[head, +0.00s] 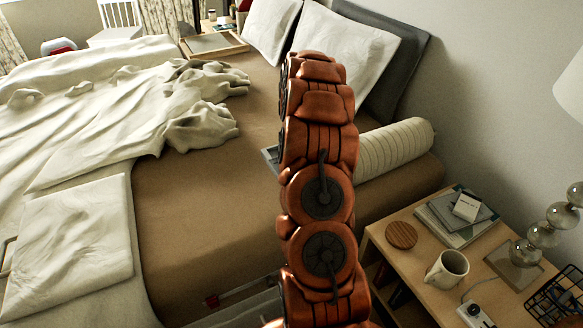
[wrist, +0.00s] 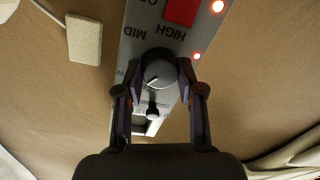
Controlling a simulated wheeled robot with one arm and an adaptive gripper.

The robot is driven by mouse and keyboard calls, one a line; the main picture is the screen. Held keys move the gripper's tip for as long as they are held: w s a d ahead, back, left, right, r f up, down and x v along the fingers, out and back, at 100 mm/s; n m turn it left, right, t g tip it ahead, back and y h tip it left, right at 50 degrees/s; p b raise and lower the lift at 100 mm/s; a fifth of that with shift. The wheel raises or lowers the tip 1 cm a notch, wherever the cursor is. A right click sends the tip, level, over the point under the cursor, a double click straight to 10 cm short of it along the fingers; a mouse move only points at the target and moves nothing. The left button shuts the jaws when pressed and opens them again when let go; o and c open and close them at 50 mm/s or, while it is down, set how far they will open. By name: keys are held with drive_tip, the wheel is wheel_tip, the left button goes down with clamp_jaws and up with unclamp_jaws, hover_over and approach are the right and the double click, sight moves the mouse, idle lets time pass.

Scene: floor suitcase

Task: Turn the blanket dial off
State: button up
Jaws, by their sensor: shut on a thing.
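The grey blanket control panel (wrist: 135,45) lies on the tan bed surface. Its round grey dial (wrist: 158,72) is between the fingertips of my gripper (wrist: 159,78), which is shut on it. A light mark on the dial points to the lower left in the wrist view. The upside-down words MID and HIGH show beyond the dial; a letter at its left is partly covered by a finger. In the head view my arm hides the gripper and dial; a panel edge (head: 270,156) shows.
A pale rectangular item (wrist: 84,39) lies left of the panel. In the head view a bolster (head: 395,150) lies right of my arm. The nightstand (head: 420,235) holds a mug (head: 447,270), books and a lamp. Rumpled bedding (head: 110,100) covers the left side.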

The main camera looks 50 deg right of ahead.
drive_tip(key=n, duration=0.3)
drive_tip(key=shift+w+n, duration=0.1)
drive_tip(key=shift+n, duration=2)
drive_tip(key=o, duration=1.1)
drive_tip(key=shift+o, duration=0.2)
wheel_tip(320, 180, up, 12)
drive_tip(key=shift+w+d, duration=0.2)
